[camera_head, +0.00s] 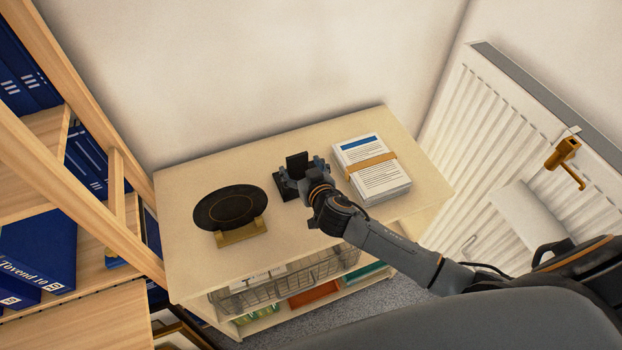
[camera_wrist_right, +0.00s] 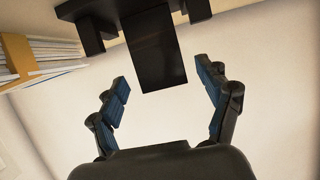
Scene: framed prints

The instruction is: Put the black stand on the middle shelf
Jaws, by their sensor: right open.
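The black stand (camera_head: 297,161) is on the top of the low cream shelf unit (camera_head: 180,227), towards the wall. My right gripper (camera_head: 303,178) is open at the stand, with its fingers to either side. In the right wrist view, the stand's dark upright panel (camera_wrist_right: 158,60) reaches into the gap between the two open fingers (camera_wrist_right: 163,85). I see clear space between the panel and each finger. The stand's lower part is partly hidden by the gripper in the head view. My left gripper is out of view. I cannot tell which shelf is the middle one.
A black plate (camera_head: 227,206) on a wooden holder (camera_head: 241,233) is left of the stand. A banded paper stack (camera_head: 372,165) is to the right. A wire basket (camera_head: 290,277) fills a shelf below the top. A wooden bookcase (camera_head: 75,170) is left, a radiator (camera_head: 480,120) right.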

